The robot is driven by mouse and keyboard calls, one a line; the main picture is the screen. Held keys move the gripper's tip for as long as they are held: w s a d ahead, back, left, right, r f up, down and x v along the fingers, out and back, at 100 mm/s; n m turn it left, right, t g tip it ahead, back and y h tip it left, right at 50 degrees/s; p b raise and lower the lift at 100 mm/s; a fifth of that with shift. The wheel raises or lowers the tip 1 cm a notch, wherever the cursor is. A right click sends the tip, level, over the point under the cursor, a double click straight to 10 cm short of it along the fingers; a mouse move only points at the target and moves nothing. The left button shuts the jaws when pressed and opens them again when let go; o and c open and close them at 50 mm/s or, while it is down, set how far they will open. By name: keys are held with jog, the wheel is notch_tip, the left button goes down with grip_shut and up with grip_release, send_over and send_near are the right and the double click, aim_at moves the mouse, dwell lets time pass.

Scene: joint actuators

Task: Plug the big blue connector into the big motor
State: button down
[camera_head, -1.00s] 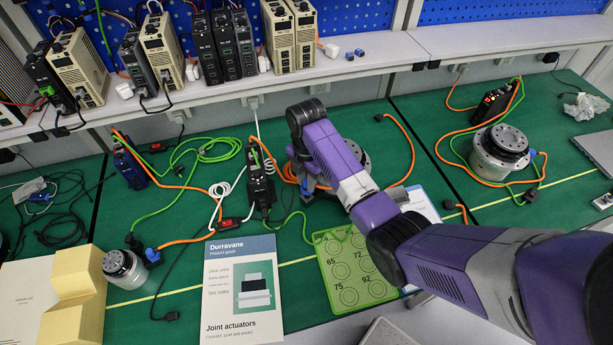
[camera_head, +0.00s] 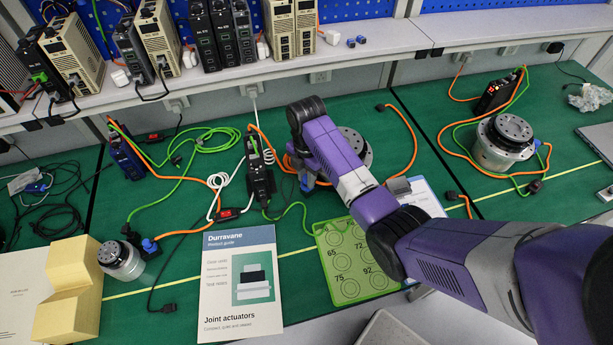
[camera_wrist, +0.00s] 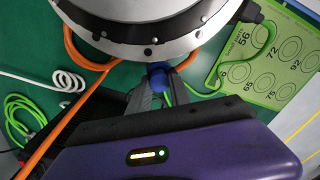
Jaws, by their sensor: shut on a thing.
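The big motor (camera_head: 357,146), a round silver drum with a black top, stands mid-table, partly hidden behind my arm. In the wrist view the big motor (camera_wrist: 150,38) fills the top, its rim close to my fingertips. My gripper (camera_wrist: 157,88) is shut on the big blue connector (camera_wrist: 158,72), of which only a small part shows between the fingers. The connector is right at the motor's lower side; I cannot tell whether it is seated in a socket. In the head view my arm mostly hides the gripper and connector.
Another silver motor (camera_head: 503,142) stands at right and a small motor (camera_head: 121,260) at left. Orange and green cables cross the green table. A green size-check card (camera_head: 350,285), a Durravane booklet (camera_head: 240,285) and a yellow block (camera_head: 70,305) lie in front. Drives line the back shelf.

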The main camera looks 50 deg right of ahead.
jog(key=shift+f, duration=0.1)
jog(key=c, duration=1.1)
grip_release()
notch_tip(320, 180, up, 8)
jog(key=shift+f+b, duration=0.1)
jog(key=shift+b, duration=0.35)
